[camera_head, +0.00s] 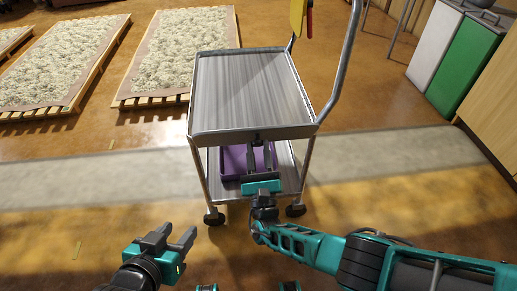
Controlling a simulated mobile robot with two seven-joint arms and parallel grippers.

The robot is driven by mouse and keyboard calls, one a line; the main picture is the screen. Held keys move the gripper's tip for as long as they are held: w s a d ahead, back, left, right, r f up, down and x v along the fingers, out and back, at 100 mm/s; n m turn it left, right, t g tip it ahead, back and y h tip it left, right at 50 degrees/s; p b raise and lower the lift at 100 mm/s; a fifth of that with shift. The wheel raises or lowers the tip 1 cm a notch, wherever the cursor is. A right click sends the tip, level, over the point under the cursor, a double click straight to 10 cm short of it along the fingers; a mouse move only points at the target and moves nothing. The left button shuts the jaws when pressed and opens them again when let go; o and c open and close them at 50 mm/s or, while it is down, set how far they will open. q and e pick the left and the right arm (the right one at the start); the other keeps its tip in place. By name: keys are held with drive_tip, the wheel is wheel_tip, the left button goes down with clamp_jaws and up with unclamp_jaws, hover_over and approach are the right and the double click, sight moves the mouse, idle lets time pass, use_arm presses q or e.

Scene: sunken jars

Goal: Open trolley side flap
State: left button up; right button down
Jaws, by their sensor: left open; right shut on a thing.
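The metal trolley (255,88) stands ahead of me with a grey upper tray and a lower shelf. Its near side flap (222,137) is upright along the tray's front edge. A small dark handle (257,135) shows at the middle of the flap. My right gripper (259,144) reaches up to this handle from below and is shut on it. The fingers partly hide the grip. My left gripper (179,232) is open and empty, low at the left front, apart from the trolley.
A purple bin (233,160) sits on the lower shelf behind my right gripper. A push handle (345,60) rises at the trolley's right. Pallets with pale material (182,50) lie at back left. Green (468,62) and white cabinets stand right.

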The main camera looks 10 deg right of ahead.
drive_tip(key=shift+f, duration=0.15)
drive_tip(key=c, duration=0.8)
unclamp_jaws()
drive_tip(key=shift+s, duration=0.1)
